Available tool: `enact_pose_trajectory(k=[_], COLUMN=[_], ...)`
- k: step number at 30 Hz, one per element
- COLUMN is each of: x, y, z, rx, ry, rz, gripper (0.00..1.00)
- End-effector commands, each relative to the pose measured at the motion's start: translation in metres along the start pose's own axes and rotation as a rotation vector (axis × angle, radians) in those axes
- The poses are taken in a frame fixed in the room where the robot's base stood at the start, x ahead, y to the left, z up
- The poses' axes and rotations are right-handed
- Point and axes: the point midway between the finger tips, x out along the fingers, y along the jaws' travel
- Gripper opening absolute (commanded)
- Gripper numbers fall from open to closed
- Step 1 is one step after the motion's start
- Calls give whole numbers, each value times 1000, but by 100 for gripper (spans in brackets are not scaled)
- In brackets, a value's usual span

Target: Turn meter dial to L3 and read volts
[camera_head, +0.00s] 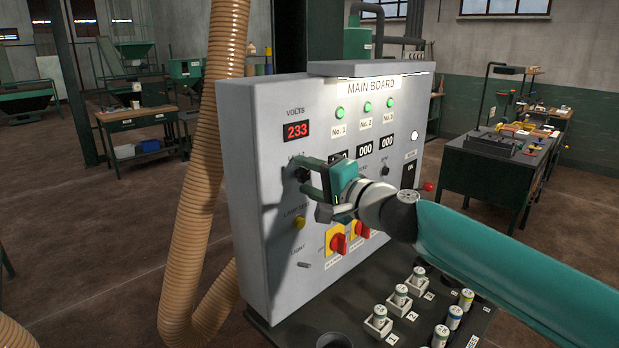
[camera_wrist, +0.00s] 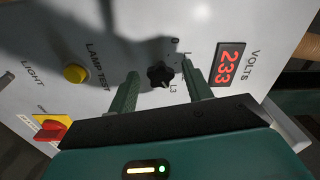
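The grey main board (camera_head: 250,230) has a red VOLTS display (camera_head: 296,130) reading 233. The display also shows, turned sideways, in the wrist view (camera_wrist: 229,64). The black meter dial (camera_wrist: 160,75) sits below it, with an L3 label beside it; other labels are partly hidden by a finger. Which label the dial points to is too small to tell. My gripper (camera_head: 304,176) is at the board in front of the dial. In the wrist view its green fingers (camera_wrist: 161,70) are open, one on each side of the dial, with a visible gap to each.
A yellow lamp test button (camera_wrist: 75,73) and red-and-yellow rotary switches (camera_head: 338,244) lie lower on the board. A ribbed tan hose (camera_head: 195,200) hangs at its left. Several labelled cylinders in holders (camera_head: 400,297) stand on the dark surface in front.

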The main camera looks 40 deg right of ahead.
Motion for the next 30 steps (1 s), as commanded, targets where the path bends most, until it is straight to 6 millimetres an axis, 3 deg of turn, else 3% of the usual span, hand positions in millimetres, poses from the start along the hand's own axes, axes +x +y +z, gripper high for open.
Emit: enact_pose_trajectory(k=[11, 30], x=[-12, -117], y=[0, 0], z=[-1, -1], rx=[0, -1], ry=[3, 5], rz=[0, -1], gripper=[50, 50])
